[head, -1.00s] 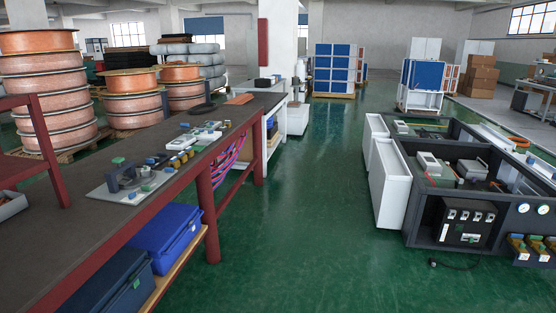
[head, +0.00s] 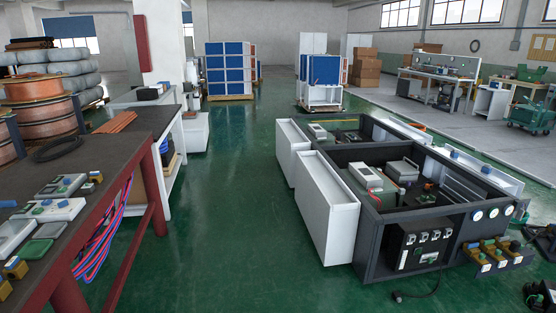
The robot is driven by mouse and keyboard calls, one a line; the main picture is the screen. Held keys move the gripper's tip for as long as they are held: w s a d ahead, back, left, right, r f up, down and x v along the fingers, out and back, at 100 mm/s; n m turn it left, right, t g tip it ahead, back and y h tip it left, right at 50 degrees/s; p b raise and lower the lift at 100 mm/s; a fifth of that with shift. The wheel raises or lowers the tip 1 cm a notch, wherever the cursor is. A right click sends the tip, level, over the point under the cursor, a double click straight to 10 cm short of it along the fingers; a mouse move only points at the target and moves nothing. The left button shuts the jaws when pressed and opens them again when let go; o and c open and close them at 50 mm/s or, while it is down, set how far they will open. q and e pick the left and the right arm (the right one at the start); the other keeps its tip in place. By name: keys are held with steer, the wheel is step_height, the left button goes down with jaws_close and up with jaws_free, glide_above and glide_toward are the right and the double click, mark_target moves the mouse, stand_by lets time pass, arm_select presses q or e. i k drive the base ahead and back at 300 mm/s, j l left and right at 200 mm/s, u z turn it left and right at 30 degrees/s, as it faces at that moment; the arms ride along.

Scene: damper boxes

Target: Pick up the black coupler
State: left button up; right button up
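I cannot pick out the black coupler with certainty in the head view. A dark damper box (head: 366,240) with an open top stands on the floor right of centre, with grey devices and small dark parts inside. A black unit (head: 424,247) with several pale switches is set in its front face. Small dark parts inside the box are too small to name. Neither of my grippers is in view.
A long workbench (head: 112,160) with red legs runs along the left, bearing small devices and a black ring (head: 60,148). A black cable (head: 415,294) lies on the floor before the box. Dark and green items (head: 540,290) sit at the right edge. The green aisle between is clear.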

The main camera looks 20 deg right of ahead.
mark_target(514, 246)
steer(key=i+l+z, duration=0.25)
steer(key=i+z, duration=0.2)
steer(key=i+l+z, duration=0.1)
steer(key=i+z, duration=0.35)
steer(key=i+j+z, duration=0.1)
steer(key=i+z, duration=0.35)
steer(key=i+j+z, duration=0.2)
steer(key=i+z, duration=0.25)
steer(key=i+l+z, duration=0.15)
steer(key=i, duration=0.5)
steer(key=i+l+z, duration=0.15)
steer(key=i+l, duration=0.15)
steer(key=i, duration=0.35)
steer(key=i+l+z, duration=0.2)
steer(key=i, duration=0.45)
steer(key=i+l+u, duration=0.7)
steer(key=i+l, duration=0.2)
steer(key=l, duration=0.1)
